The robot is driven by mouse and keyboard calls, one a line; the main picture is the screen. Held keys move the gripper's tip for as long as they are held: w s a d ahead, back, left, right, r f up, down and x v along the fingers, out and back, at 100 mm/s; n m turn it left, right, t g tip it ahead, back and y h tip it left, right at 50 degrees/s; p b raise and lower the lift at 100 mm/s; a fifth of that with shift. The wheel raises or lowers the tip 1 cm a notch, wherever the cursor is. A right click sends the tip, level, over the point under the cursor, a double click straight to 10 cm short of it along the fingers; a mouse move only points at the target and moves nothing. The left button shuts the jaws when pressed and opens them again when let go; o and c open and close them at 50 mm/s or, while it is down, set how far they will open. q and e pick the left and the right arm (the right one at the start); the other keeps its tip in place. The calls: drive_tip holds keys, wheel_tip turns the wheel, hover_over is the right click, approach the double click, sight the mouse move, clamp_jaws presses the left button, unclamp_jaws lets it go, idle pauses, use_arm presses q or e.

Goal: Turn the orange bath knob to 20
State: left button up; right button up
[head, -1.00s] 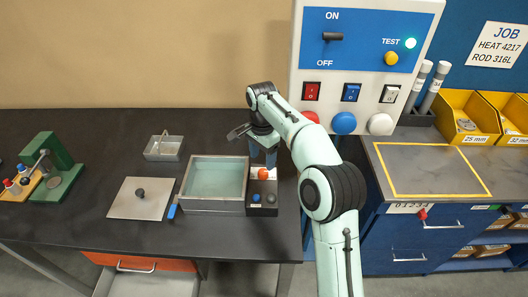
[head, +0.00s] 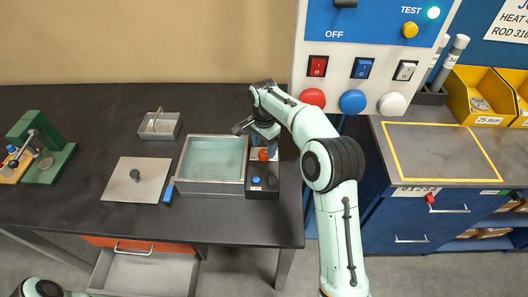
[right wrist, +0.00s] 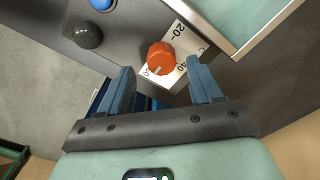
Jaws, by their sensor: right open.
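The orange knob (head: 263,155) sits on the dark control box at the right end of the bath (head: 238,180). In the right wrist view the orange knob (right wrist: 161,55) stands on a white scale plate (right wrist: 183,42) marked 20 and 40, other marks being partly covered. A pale line on the knob points toward the bottom of that view, away from the 20. My right gripper (right wrist: 160,68) is open, its blue fingers apart on either side of the knob; contact cannot be told. In the head view the right gripper (head: 265,138) is above the knob, partly hidden by its wrist.
A blue button (right wrist: 102,4) and a dark round knob (right wrist: 88,35) share the box. A lid (head: 136,180) and small metal basket (head: 161,125) lie left of the bath. The switch panel (head: 372,45) stands close behind my right arm.

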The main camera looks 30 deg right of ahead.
sight(264, 152)
drive_tip(key=shift+w+f, duration=0.1)
drive_tip(key=shift+f, duration=1.4)
drive_tip(key=shift+c, duration=0.3)
drive_tip(key=c, duration=1)
